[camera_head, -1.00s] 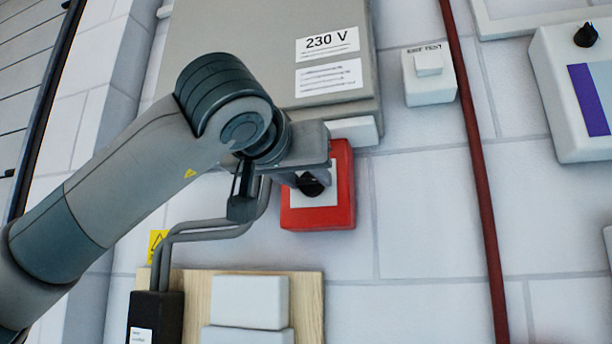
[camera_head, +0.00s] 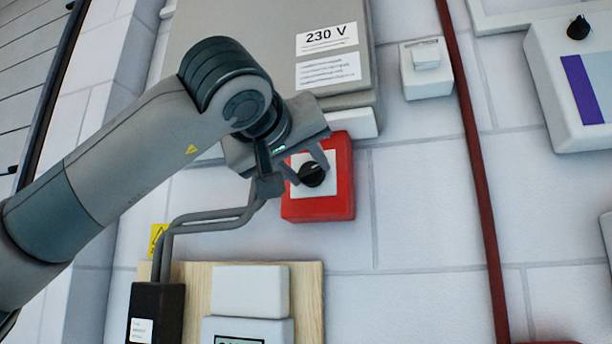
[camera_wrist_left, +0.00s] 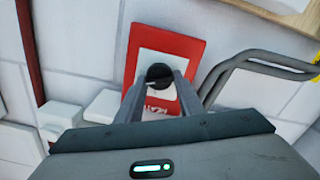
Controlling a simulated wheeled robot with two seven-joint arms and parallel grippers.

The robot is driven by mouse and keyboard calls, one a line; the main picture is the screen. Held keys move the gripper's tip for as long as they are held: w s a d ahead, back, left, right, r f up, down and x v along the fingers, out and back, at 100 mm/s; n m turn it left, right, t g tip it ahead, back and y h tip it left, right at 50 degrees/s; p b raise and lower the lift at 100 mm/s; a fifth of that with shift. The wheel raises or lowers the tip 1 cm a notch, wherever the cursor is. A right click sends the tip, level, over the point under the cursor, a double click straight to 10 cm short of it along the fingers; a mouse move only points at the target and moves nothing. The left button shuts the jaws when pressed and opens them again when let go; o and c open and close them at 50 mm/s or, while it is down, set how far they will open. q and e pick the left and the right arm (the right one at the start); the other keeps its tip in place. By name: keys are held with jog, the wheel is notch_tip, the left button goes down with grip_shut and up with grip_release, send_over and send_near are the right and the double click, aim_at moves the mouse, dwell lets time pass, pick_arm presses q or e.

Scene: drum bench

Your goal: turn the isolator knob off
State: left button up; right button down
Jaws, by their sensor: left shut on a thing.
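The isolator is a red box with a white plate (camera_head: 338,200) on the wall, below the grey 230 V cabinet. Its black knob (camera_head: 312,174) sits on the white plate. My left gripper (camera_head: 308,170) comes in from the left, tilted, with its fingers at the knob. In the left wrist view the two fingers (camera_wrist_left: 158,82) are on either side of the knob (camera_wrist_left: 158,74), shut on it. A white pointer mark shows on the knob there. The fingers hide part of the plate and its lettering. My right gripper is in neither view.
The 230 V cabinet (camera_head: 270,50) is close above the isolator. Grey conduits (camera_head: 205,222) run below my left wrist.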

pick_arm(q)
jog(key=n+b, duration=0.4)
jog(key=n, duration=0.3)
jog(key=shift+a+f, duration=0.1)
jog(key=shift+f, duration=0.05)
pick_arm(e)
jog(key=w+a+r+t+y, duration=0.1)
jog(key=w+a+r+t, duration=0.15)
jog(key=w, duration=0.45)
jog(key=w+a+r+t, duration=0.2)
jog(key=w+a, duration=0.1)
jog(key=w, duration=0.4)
pick_arm(q)
jog(key=shift+n+b, duration=0.35)
jog(key=shift+n, duration=0.35)
jog(key=n+b, duration=0.1)
jog(key=n, duration=0.2)
jog(key=shift+b, duration=0.35)
jog(key=shift+n+b, duration=0.55)
jog(key=shift+n, duration=0.85)
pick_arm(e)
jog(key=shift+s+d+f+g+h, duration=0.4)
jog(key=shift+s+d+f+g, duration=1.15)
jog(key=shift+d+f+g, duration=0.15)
pick_arm(q)
jog(key=o, duration=1)
